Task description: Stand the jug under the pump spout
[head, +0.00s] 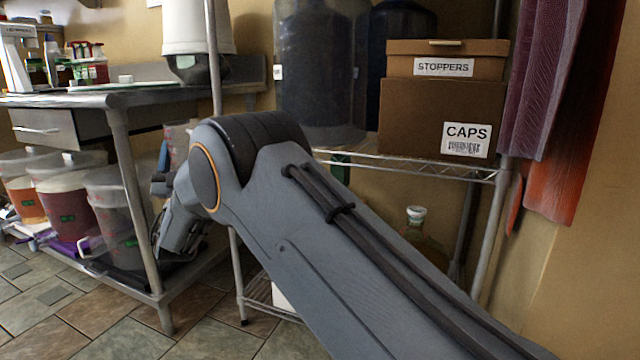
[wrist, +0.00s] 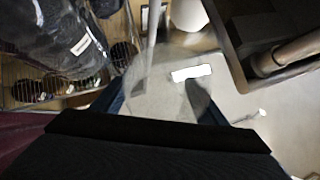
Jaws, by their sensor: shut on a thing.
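The jug (wrist: 150,92) shows in the wrist view as a pale, see-through vessel in front of the gripper's dark body. My gripper (wrist: 162,108) is shut on it, with a blue finger at each side. In the head view, a clear piece that looks like the jug (head: 178,136) shows just beyond my arm's elbow, beside the table's right end. A bit of blue finger (head: 163,156) shows there too. My arm hides most of the gripper and the jug's lower part. I cannot make out the pump spout in either view.
A steel table (head: 150,97) stands at left, with several buckets (head: 67,195) on its lower shelf. A wire rack (head: 400,165) at right holds large dark carboys (head: 320,60), a stoppers box (head: 445,62) and a caps box (head: 420,115).

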